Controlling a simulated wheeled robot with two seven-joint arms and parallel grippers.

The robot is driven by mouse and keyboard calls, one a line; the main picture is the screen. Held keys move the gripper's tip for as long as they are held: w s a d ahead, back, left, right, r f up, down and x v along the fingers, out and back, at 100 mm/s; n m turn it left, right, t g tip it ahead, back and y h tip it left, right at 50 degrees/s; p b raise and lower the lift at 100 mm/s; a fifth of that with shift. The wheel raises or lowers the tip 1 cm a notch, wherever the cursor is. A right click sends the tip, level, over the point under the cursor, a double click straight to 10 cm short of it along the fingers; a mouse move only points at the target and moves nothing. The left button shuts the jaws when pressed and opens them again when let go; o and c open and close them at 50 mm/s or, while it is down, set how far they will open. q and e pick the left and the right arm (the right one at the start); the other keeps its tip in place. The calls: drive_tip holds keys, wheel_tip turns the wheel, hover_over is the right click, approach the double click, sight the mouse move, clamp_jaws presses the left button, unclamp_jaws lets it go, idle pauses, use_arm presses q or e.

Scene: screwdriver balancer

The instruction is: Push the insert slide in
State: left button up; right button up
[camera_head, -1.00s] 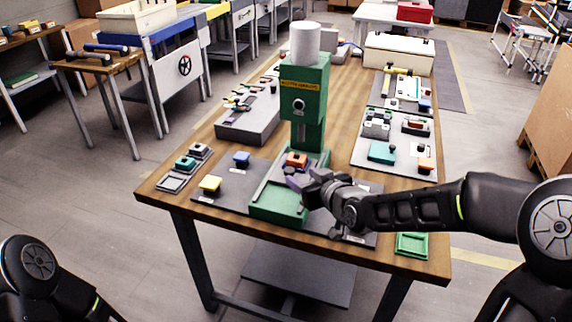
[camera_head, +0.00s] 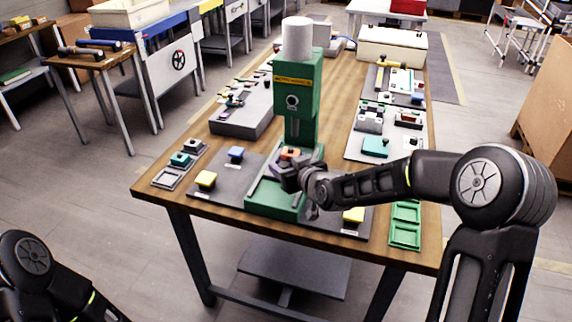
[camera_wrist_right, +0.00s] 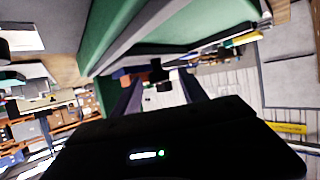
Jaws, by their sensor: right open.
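The green press (camera_head: 301,85) stands upright on the workbench, with a white cylinder (camera_head: 297,38) on top. Its green base (camera_head: 272,203) reaches toward the front edge. A small orange part (camera_head: 289,153) sits on the slide area under the press head; the slide itself is largely hidden by my gripper. My right gripper (camera_head: 284,177) is over the base, just in front of the orange part; contact cannot be told. In the right wrist view its two fingers (camera_wrist_right: 160,92) are apart with nothing clearly between them, and a large green surface (camera_wrist_right: 185,28) is close by. My left gripper is out of view.
Yellow buttons (camera_head: 205,180) and (camera_head: 353,215) lie either side of the base. A blue button (camera_head: 235,153) is at the left, and green trays (camera_head: 405,237) are at the right front corner. A grey box (camera_head: 241,122) and a parts board (camera_head: 374,147) flank the press.

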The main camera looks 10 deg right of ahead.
drive_tip(key=shift+c, duration=0.3)
clamp_jaws()
idle(0.3)
idle(0.8)
